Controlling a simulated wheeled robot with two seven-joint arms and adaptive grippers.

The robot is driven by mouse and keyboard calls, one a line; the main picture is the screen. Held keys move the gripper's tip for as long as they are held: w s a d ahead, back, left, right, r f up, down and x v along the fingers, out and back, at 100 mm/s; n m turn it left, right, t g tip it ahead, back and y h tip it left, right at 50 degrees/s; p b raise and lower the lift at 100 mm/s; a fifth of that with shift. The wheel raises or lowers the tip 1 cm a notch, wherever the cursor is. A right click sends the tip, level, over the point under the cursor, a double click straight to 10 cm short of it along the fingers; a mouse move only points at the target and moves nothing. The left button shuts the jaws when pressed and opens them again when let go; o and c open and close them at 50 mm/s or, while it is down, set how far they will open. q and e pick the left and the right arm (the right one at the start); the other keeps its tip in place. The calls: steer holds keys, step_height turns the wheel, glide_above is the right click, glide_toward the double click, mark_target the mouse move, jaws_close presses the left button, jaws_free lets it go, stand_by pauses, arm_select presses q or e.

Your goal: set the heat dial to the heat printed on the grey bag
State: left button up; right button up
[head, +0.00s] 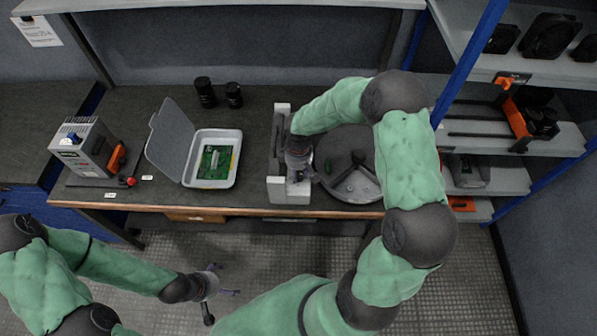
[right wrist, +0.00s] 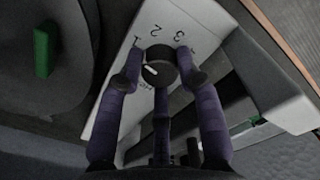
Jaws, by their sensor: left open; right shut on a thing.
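The heat dial (right wrist: 160,66) is a black round knob with a white mark on its left side in the picture. It sits on the pale end panel (right wrist: 110,105) of a long device, with 1, 2, 3 and some partly hidden lettering around it. My right gripper (right wrist: 158,70) has its purple fingers shut around the dial. In the head view the right gripper (head: 298,174) is at the front end of that pale device (head: 283,110). My left gripper (head: 222,281) is open and empty, in front of the bench over the floor. I cannot make out a grey bag or its print.
A white tray (head: 235,165) with a grey lid holds a green board. A grey boxy unit (head: 88,150) stands at the left, two black cylinders (head: 206,92) at the back. A dark round turntable (head: 340,145) is right of the device, partly behind my right arm. Shelves (head: 490,175) stand at the right.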

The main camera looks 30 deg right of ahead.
mark_target(298, 173)
steer(key=shift+m, duration=0.3)
steer(key=m+b, duration=0.1)
steer(key=m, duration=0.2)
steer(key=shift+f+b, duration=0.1)
steer(key=shift+b, duration=0.25)
steer(key=shift+m+b, duration=0.7)
steer(key=shift+m, duration=1.4)
steer(key=o, duration=1.2)
steer(key=shift+c, duration=0.2)
step_height(298, 173, up, 12)
